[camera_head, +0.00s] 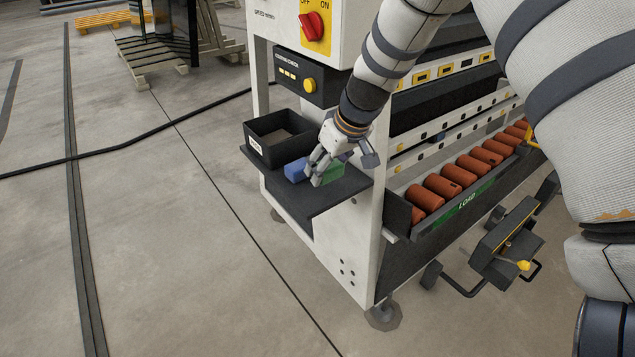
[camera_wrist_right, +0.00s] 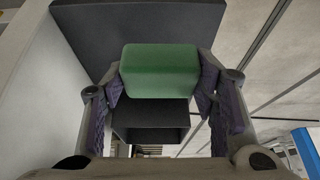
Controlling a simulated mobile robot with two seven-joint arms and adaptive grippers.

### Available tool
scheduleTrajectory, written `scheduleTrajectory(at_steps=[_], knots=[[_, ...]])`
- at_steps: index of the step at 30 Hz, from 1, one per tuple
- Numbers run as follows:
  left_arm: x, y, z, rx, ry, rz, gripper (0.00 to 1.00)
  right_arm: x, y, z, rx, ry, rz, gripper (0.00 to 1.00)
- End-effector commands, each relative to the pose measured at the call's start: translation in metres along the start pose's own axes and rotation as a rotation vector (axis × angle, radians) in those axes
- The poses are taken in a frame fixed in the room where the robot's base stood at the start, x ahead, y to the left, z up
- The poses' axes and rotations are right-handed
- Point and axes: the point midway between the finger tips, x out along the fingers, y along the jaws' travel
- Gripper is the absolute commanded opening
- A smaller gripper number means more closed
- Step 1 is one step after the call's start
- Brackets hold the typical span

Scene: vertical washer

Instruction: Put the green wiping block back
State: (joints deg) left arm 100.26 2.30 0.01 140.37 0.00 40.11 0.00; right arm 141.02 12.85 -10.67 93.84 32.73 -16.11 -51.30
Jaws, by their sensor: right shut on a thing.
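My right gripper (camera_head: 322,167) is shut on the green wiping block (camera_head: 334,172), over the dark side shelf (camera_head: 338,193) of the washer machine. In the wrist view the green block (camera_wrist_right: 160,70) sits between the two fingers (camera_wrist_right: 159,82), with its broad face showing. I cannot tell whether it touches the shelf. A blue block (camera_head: 296,170) lies on the shelf just left of the gripper, partly hidden by it. My left gripper is not in view.
A black open bin (camera_head: 278,140) stands at the shelf's left end, behind the blue block. A control box (camera_head: 310,80) is above. A rack of orange cylinders (camera_head: 465,175) runs to the right. The shelf's front part is bare. A dark cable (camera_head: 130,152) crosses the floor.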

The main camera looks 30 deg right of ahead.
Motion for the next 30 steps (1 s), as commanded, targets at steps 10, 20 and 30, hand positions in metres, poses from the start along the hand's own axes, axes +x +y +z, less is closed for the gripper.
scheduleTrajectory(at_steps=[10, 20, 30], knots=[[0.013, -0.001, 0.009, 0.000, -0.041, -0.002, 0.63, 0.051, -0.009, 0.006, 0.004, -0.005, -0.001, 0.23], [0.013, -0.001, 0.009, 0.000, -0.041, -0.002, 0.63, 0.056, -0.009, 0.007, 0.001, 0.002, 0.001, 0.23], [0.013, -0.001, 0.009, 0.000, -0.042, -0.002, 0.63, 0.058, -0.009, 0.008, 0.001, 0.001, 0.001, 0.73]])
